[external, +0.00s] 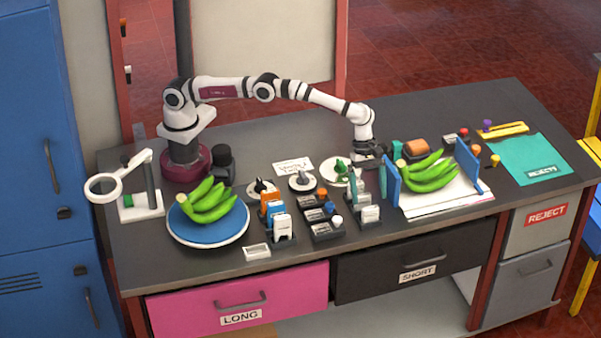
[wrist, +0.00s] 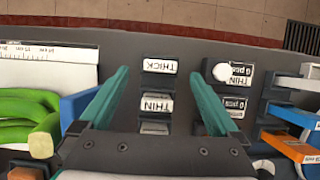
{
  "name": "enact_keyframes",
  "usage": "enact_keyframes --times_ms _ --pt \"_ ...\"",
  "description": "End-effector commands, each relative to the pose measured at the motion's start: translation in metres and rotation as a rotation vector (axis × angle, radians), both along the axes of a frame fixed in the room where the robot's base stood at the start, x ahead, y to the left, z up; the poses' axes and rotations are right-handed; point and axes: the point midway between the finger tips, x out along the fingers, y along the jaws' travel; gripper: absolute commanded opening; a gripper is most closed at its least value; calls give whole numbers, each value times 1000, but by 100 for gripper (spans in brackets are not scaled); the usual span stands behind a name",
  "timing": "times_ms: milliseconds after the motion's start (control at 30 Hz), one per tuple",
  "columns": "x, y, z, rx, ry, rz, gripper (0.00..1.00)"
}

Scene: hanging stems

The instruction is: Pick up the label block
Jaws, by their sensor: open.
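Small dark blocks with white label faces stand in a short row. In the wrist view one reads THICK (wrist: 160,66), one reads THIN (wrist: 157,104), and a third (wrist: 155,128) is partly hidden by my gripper. The row's front block also shows in the external view (external: 370,214). I cannot tell which one the task means by the label block. My gripper (wrist: 160,78) is open and empty, its teal fingers on either side of the row. In the external view my gripper (external: 368,170) reaches down behind the row, left of the blue upright plates.
Green bananas (external: 430,172) lie between blue plates (external: 392,182) on the right. Another labelled block row (external: 327,230) stands close left, with orange and blue cards (external: 272,212) beyond. A blue plate with bananas (external: 208,232) is farther left. A small white-framed piece (external: 257,252) lies near the front edge.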

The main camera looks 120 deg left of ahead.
Motion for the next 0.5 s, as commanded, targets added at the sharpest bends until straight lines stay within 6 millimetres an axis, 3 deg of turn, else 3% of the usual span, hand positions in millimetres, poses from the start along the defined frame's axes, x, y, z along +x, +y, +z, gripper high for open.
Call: enact_keyframes --times_ms 167,400,500 --pt "9 -10 -29 0 0 -2 98" --pt "10 -11 -32 0 -1 -2 98" --pt "10 -11 -32 0 -1 -2 81"
